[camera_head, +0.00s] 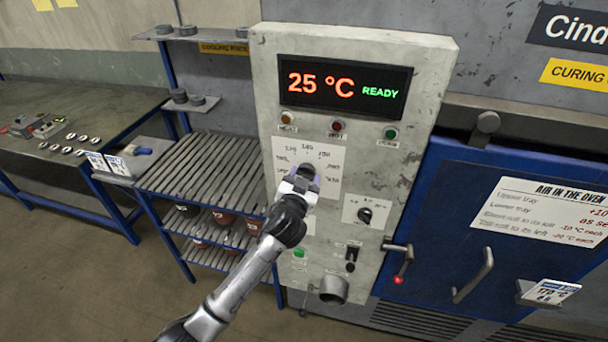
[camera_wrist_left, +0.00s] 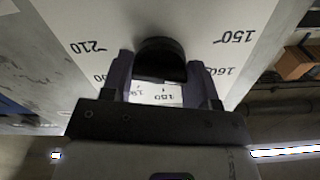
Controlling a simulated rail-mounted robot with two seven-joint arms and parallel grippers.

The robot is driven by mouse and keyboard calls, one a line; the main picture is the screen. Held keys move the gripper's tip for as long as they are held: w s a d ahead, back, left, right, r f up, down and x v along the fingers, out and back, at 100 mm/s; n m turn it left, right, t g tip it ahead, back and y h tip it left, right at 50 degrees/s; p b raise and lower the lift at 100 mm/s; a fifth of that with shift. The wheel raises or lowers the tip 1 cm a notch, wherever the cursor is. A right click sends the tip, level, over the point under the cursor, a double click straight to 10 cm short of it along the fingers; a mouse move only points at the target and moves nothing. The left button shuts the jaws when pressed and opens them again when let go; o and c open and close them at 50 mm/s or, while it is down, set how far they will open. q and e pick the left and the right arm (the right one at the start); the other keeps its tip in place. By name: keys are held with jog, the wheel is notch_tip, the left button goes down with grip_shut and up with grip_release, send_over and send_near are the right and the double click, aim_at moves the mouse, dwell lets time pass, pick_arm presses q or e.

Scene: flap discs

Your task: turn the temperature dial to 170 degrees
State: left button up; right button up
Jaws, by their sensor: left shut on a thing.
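The temperature dial is a dark round knob on a white scale plate (camera_head: 328,160) on the grey control panel (camera_head: 270,95). My left gripper (camera_head: 304,180) is at the dial and mostly covers it in the head view. In the left wrist view the gripper's two purple fingers (camera_wrist_left: 160,85) are shut on the dark knob (camera_wrist_left: 160,50), one on each side. Scale numbers such as 210, 150 and 160 show around it. The dial's pointer is hidden. The display (camera_head: 343,87) reads 25 °C and READY. My right gripper is not in view.
Indicator lights (camera_head: 337,126) sit above the scale. A smaller black knob (camera_head: 365,214) is lower right of the dial. A red-tipped lever (camera_head: 398,262) and the blue oven door (camera_head: 490,230) are on the right. A slatted rack (camera_head: 205,170) stands left.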

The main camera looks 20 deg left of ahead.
pick_arm(q)
jog(key=shift+m+p, duration=1.4)
jog(key=shift+m, duration=2.6)
jog(key=o, duration=0.9)
jog(key=shift+s+d+b, duration=0.2)
jog(key=shift+s+b, duration=0.15)
jog(key=shift+s, duration=1.95)
jog(key=shift+s+d+b, duration=0.25)
jog(key=shift+s+b, duration=0.1)
jog(key=shift+s, duration=1.9)
jog(key=shift+s+d+b, duration=0.2)
jog(key=shift+s+b, duration=0.15)
jog(key=shift+s, duration=1.95)
